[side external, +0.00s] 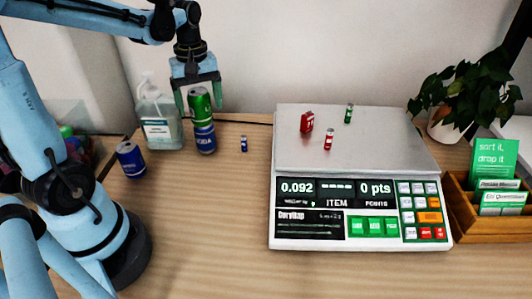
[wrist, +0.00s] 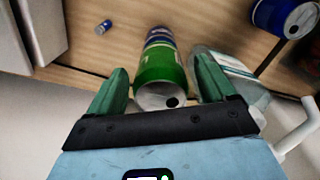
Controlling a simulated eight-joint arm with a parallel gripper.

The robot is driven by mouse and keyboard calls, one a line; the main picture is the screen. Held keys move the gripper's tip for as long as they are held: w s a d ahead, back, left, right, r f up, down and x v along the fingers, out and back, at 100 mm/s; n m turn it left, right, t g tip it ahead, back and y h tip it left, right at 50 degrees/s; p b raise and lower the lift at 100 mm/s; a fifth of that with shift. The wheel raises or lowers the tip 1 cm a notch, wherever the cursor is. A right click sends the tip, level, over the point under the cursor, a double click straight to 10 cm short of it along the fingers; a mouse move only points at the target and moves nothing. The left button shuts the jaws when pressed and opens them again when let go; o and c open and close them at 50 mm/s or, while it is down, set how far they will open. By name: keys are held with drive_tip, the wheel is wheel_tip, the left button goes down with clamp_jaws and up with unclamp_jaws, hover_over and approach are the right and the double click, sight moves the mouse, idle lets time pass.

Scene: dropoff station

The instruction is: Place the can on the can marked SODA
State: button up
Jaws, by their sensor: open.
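A green can (side external: 200,105) stands upright on top of a blue can marked SODA (side external: 205,140), and the two look lined up. In the wrist view the green can (wrist: 162,72) shows its top, with the blue can (wrist: 159,38) beyond it. My gripper (side external: 199,96) is above the stack, its fingers on either side of the green can. In the wrist view my gripper (wrist: 163,84) is open, with a gap between each finger and the green can.
A pump bottle (side external: 160,120) stands close left of the stack. Another blue can (side external: 130,160) is farther left. A tiny blue item (side external: 244,143) lies to the right. A scale (side external: 352,230) carries several small red and green items. The desk in front is clear.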

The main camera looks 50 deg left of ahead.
wheel_tip(320, 180, up, 12)
drive_tip(key=shift+r, duration=0.1)
drive_tip(key=shift+d+m, duration=0.3)
drive_tip(key=shift+d, duration=0.1)
drive_tip(key=s+d+f+m+t, duration=0.2)
drive_tip(key=d+f+m+t, duration=0.5)
drive_tip(key=d+f+m, duration=0.3)
drive_tip(key=shift+s+d+f+m, duration=0.2)
drive_tip(key=shift+d+f+m, duration=0.1)
drive_tip(key=shift+d+m, duration=1.3)
drive_tip(key=shift+a, duration=0.25)
